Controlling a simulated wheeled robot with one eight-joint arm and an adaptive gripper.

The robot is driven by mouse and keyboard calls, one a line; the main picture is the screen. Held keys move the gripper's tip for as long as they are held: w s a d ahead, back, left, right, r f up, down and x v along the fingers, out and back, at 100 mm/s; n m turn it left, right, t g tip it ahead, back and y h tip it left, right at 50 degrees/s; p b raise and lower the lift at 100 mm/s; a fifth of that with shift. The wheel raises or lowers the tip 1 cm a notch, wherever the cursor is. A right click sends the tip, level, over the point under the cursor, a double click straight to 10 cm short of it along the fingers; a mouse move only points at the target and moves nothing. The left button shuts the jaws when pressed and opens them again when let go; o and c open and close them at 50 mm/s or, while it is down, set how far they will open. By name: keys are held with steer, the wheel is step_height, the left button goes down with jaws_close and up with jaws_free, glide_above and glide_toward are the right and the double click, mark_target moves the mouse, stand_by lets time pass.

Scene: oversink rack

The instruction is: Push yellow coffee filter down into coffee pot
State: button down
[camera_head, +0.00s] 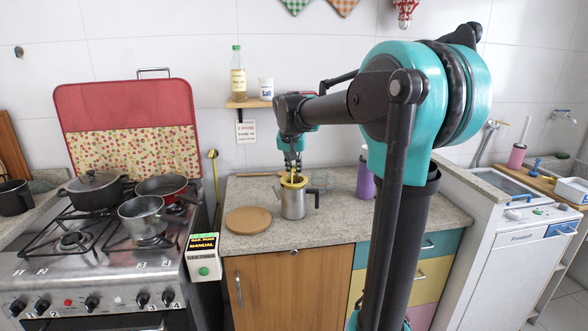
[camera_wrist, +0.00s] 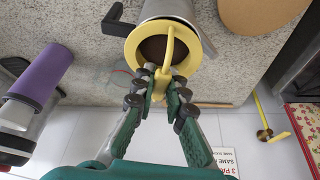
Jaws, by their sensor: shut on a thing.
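The metal coffee pot (camera_head: 294,205) stands upright on the counter, its handle to the right in the head view. The yellow coffee filter (camera_head: 286,184) is at the pot's mouth. In the wrist view its yellow ring (camera_wrist: 123,29) and dark inside (camera_wrist: 152,47) show against the pot's metal side (camera_wrist: 163,9). My gripper (camera_head: 293,172) is directly above the pot, pointing down. In the wrist view my gripper (camera_wrist: 160,84) is shut on the filter's yellow handle (camera_wrist: 172,48). How deep the filter sits in the pot is hard to tell.
A round wooden board (camera_head: 248,220) lies left of the pot. A purple bottle (camera_head: 365,180) stands to the right. The stove (camera_head: 60,268) with several pots is at the left. A small wall shelf (camera_head: 247,103) holds an oil bottle (camera_head: 238,80) and a white jar (camera_head: 266,88).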

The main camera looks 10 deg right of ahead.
steer(key=shift+f, duration=0.65)
steer(key=c, duration=1.5)
jaws_free()
steer(key=o, duration=0.6)
steer(key=shift+r, duration=3.5)
steer(key=shift+s, duration=0.1)
